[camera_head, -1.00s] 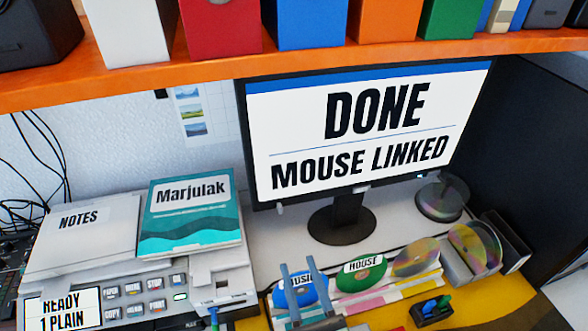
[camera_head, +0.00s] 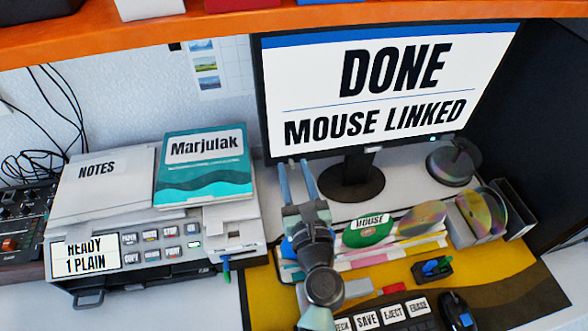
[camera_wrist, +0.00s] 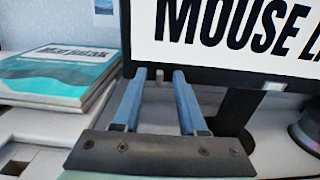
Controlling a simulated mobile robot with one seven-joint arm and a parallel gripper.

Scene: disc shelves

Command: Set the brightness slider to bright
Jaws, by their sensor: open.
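The monitor (camera_head: 385,95) shows "DONE" and "MOUSE LINKED". A small pale tab (camera_wrist: 158,79) hangs below its lower edge in the wrist view. It carries no readable label, so I cannot tell for sure that it is the brightness slider, nor its setting. My gripper (camera_head: 293,164) is open, with its blue fingers pointing at the monitor's lower left edge. In the wrist view the fingertips (camera_wrist: 159,73) appear on either side of the tab; I cannot tell whether they touch it. In the head view the fingers cover that spot.
A printer (camera_head: 160,250) with a Marjulak book (camera_head: 203,170) and notes (camera_head: 98,185) stands left. The monitor stand (camera_head: 350,184) is right of my fingers. An orange shelf (camera_head: 190,27) spans above.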

